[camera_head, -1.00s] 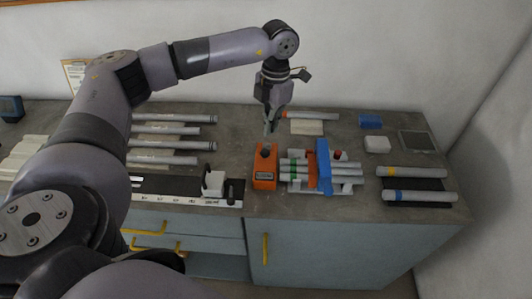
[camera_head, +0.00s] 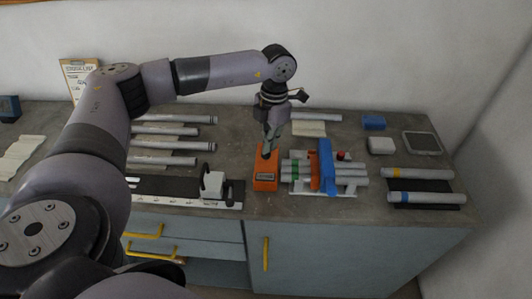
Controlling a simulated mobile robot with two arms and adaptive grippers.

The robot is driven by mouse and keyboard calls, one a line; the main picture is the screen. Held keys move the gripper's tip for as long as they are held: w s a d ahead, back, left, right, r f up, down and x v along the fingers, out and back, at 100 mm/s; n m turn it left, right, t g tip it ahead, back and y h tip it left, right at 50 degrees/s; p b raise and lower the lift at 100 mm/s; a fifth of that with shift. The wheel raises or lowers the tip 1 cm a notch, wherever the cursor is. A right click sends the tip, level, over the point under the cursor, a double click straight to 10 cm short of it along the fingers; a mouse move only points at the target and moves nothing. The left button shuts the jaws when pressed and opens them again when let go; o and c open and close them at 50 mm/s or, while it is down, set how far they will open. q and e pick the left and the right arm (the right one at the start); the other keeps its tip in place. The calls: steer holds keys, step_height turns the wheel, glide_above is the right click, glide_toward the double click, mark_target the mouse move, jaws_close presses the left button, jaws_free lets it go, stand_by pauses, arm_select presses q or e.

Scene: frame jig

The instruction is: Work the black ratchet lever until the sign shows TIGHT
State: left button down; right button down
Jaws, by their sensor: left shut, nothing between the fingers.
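The orange ratchet box (camera_head: 265,184) stands on the grey counter, left of the frame jig. A small dark label or sign is on its front, too small to read. The black lever on top is largely hidden by my left gripper (camera_head: 267,153), which points down right over the box, fingers shut and empty. I cannot tell whether they touch the lever. The jig holds several grey tubes (camera_head: 350,172), some with green bands, on a white base. A blue clamp bar (camera_head: 326,165) and an orange piece (camera_head: 314,170) cross them. My right gripper is out of view.
Several grey tubes (camera_head: 165,146) lie left of the box, behind a black rail with a white block (camera_head: 213,184). Two banded tubes (camera_head: 420,198) lie on a dark mat at right. A blue block (camera_head: 373,122), white block (camera_head: 381,145) and grey tray (camera_head: 422,143) stand behind.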

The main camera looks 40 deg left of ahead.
arm_select(q)
steer(key=shift+f+b, duration=0.4)
steer(key=shift+f, duration=0.05)
step_height(320, 180, down, 3)
steer(key=shift+s+f+b, duration=0.1)
steer(key=shift+b, duration=1)
steer(key=shift+w, duration=0.2)
steer(key=shift+w+d+r, duration=0.3)
steer(key=shift+w+r, duration=0.2)
steer(key=shift+w, duration=0.35)
steer(key=shift+w+d+r, duration=0.1)
steer(key=shift+w+d, duration=0.05)
steer(key=shift+w, duration=0.45)
steer(key=shift+s+r, duration=0.1)
